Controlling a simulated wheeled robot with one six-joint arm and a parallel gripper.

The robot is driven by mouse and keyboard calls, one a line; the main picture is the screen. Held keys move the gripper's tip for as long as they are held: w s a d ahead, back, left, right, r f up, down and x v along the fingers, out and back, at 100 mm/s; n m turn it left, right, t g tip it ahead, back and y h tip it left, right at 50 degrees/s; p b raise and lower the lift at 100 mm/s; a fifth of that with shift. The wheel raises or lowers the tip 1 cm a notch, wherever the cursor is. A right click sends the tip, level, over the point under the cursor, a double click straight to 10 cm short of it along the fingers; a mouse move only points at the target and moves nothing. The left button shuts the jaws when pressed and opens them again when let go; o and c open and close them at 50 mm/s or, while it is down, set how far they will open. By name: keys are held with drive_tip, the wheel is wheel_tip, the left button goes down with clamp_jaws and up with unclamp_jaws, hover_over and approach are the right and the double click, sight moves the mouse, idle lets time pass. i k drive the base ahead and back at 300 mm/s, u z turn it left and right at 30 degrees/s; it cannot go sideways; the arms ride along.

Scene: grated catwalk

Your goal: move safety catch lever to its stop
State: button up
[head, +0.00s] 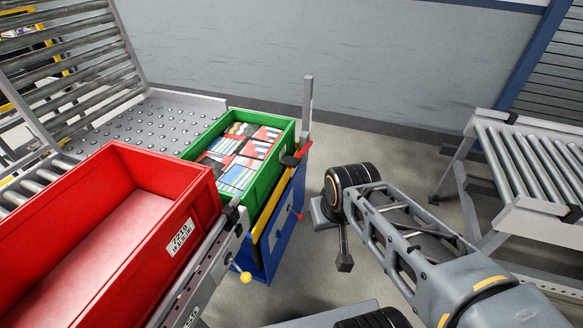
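At the end of the conveyor, beside the green crate, a yellow bar (270,213) slants up along a blue panel (282,232). A lever-like part with a dark and red end (296,158) sits at its top, near a grey upright post (307,100). A small red knob (299,217) stands out from the blue panel. A yellow ball knob (246,277) is on a short stem at the rail end. I cannot tell which of these is the safety catch lever, nor where its stop is. My arm reaches in from the lower right; I cannot make out gripper fingers.
A red crate (185,201) and a green crate (273,167) holding colourful packs stand on the conveyor at left. A second roller conveyor (535,160) stands at right. A grey wall (330,60) is behind. Open floor lies between the conveyors, partly taken by my arm.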

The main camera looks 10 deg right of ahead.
sight(300, 216)
drive_tip(key=z, duration=0.25)
drive_tip(key=k, duration=0.3)
drive_tip(key=z, duration=0.35)
drive_tip(key=i, duration=1.15)
drive_tip(key=u, duration=0.7)
